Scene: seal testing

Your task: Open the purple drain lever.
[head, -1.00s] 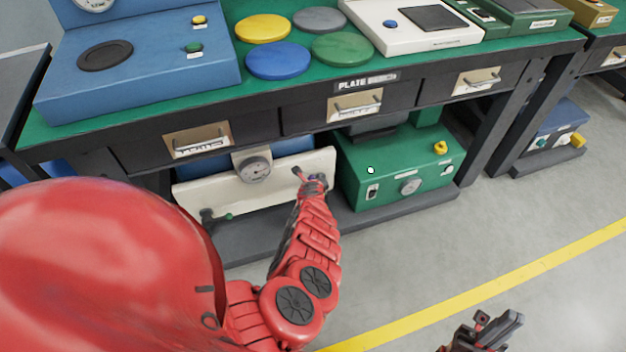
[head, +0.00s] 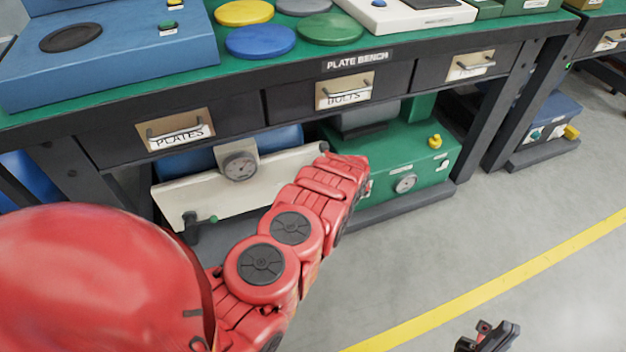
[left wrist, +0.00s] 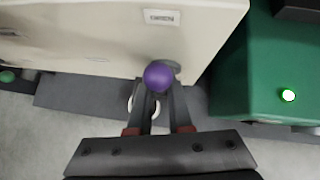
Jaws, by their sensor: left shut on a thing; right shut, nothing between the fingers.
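The purple ball knob of the drain lever (left wrist: 158,75) shows in the left wrist view, at the lower edge of a cream panel (left wrist: 95,40). My left gripper (left wrist: 158,90) is shut on this knob, one finger on each side. In the head view the cream panel (head: 262,182) sits under the bench, and my red left arm reaches to its right end and hides the knob and the left gripper. My right gripper (head: 487,338) is shut and empty, low at the right of the head view, over the floor and away from the bench.
A green unit (head: 420,160) with a gauge and a yellow knob stands right of the panel, and its green side (left wrist: 240,80) is close to the lever. The bench drawers (head: 345,90) overhang the panel. Open grey floor (head: 500,230) lies to the right.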

